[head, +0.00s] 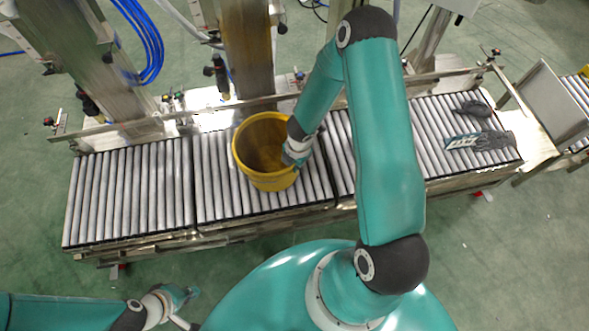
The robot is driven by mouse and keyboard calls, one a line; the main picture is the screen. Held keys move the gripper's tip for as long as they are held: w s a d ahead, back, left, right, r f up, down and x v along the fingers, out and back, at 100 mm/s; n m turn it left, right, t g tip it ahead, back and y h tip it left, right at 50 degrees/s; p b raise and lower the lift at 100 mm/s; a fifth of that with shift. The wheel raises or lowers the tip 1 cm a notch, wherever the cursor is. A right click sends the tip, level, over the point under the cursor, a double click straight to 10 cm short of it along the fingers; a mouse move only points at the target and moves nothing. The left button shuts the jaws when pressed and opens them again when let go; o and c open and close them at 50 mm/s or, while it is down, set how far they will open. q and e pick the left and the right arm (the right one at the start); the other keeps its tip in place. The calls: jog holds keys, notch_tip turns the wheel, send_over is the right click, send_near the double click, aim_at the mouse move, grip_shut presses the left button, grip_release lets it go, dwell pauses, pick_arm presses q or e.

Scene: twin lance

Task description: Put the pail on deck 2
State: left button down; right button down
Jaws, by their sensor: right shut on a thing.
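The yellow pail (270,181) stands upright, its open top facing up, on or just above the middle roller section (216,185) of the conveyor. I cannot tell whether its base touches the rollers. My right gripper (290,157) is shut on the pail at the right side of its rim; the fingertips are partly hidden. My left gripper (187,306) is low at the bottom left, away from the conveyor, open and empty. No deck numbers are readable.
The left roller section (130,195) is bare. A metal rail and upright columns (247,50) stand along the back. My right arm hides part of the conveyor.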

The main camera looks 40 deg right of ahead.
notch_tip(320, 180, down, 3)
jog(key=shift+r, duration=0.25)
jog(key=c, duration=1.3)
grip_release()
